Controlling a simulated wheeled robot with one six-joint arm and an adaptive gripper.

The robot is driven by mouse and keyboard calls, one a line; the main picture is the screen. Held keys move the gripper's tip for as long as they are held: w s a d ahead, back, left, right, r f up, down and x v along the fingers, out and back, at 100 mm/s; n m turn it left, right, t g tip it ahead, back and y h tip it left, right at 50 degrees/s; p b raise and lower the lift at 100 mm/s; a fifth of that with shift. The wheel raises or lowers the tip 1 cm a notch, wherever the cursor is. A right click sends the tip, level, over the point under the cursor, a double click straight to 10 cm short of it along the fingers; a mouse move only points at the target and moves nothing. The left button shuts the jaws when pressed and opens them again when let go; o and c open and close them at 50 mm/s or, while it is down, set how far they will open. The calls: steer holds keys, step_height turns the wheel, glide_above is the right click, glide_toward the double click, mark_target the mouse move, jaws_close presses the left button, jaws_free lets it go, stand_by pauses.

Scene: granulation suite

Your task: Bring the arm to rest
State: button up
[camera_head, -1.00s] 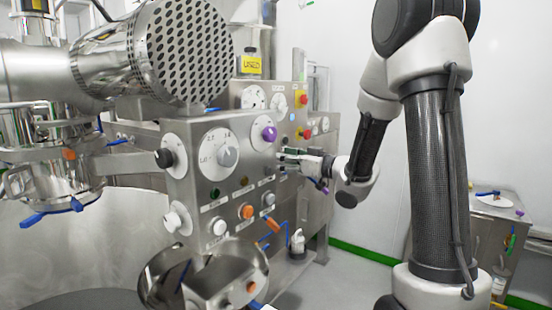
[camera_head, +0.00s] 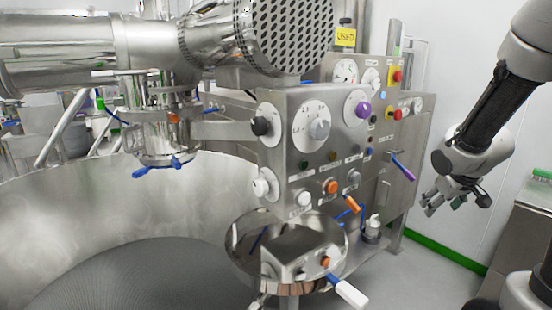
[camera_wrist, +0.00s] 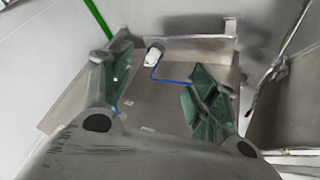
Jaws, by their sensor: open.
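My gripper (camera_head: 444,204) is at the right in the head view, apart from the machine, with its fingers pointing down and to the left. In the wrist view its two green-padded fingers (camera_wrist: 155,95) stand wide apart with nothing between them. My arm reaches in from the upper right, bent at the wrist. The steel control panel (camera_head: 290,150) with its dials and knobs stands to the left of my gripper, with a clear gap between.
A purple-handled lever (camera_head: 403,167) sticks out of the panel's right side, nearest my gripper. A steel bowl (camera_head: 240,235) with a white-handled lever (camera_head: 349,292) is in front of the panel. A steel cabinet (camera_head: 530,235) stands at the right. Floor shows between the machine and the cabinet.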

steer(key=s+a+r, duration=0.3)
steer(key=s, duration=0.4)
steer(key=s+a+r+m+g+y, duration=0.1)
steer(key=s+a+r, duration=0.2)
steer(key=s, duration=0.4)
steer(key=s+a+r+g, duration=0.1)
steer(key=s+a+r, duration=0.1)
steer(key=s+r, duration=0.3)
steer(key=s, duration=0.3)
steer(key=shift+a+m+y, duration=0.3)
steer(key=shift+a, duration=0.1)
steer(key=shift+s+r, duration=0.1)
steer(key=shift+c, duration=0.3)
